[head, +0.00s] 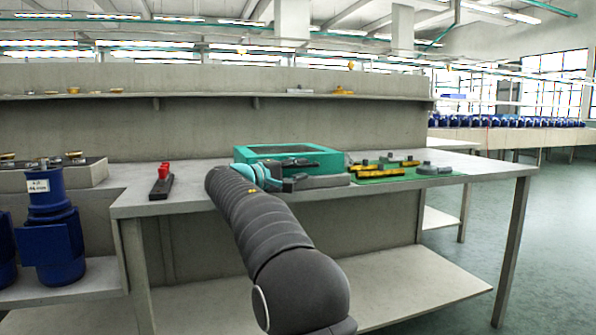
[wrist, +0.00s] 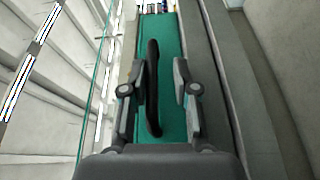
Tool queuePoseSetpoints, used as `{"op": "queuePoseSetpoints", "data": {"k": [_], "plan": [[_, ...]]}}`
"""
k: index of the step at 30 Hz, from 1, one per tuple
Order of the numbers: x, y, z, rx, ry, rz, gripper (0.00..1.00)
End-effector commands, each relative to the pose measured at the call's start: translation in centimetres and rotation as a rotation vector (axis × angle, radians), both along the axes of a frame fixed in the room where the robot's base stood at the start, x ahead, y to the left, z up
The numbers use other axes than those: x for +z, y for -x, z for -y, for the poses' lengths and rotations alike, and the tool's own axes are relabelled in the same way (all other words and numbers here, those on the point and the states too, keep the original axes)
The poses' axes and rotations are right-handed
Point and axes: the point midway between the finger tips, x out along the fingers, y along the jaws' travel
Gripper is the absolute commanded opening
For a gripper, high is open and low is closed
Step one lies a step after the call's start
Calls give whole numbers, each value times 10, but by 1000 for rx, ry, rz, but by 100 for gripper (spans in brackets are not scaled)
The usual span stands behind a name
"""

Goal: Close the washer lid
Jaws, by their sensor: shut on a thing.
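The washer (head: 335,162) is a teal box on the middle of the grey bench, with a dark window in its top. In the wrist view, a teal face that looks like the washer lid (wrist: 171,45) carries a long black handle (wrist: 153,80). My gripper (wrist: 160,95) has its fingers on either side of this handle and is shut on it, though a gap shows on the right side. In the head view my gripper (head: 300,179) is at the washer's front edge and hides part of it. I cannot tell exactly how far the lid stands open.
A green mat (head: 402,174) with yellow and grey parts lies right of the washer. A black block with a red top (head: 162,180) stands to its left. Blue pumps (head: 53,228) stand at far left. A shelf (head: 220,96) runs behind. The bench front between block and washer is fairly clear.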

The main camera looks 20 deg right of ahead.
Motion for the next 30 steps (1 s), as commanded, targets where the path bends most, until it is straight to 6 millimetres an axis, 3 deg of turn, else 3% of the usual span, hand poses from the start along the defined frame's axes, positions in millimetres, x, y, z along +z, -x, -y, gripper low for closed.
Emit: {"op": "queuePoseSetpoints", "data": {"k": [5,15,21,30], "plan": [[-2,2,-10,4,-1,-4,23],[-3,25,-71,7,0,-3,23],[-2,38,-97,2,-1,0,23],[-2,44,-112,0,0,0,23]]}}
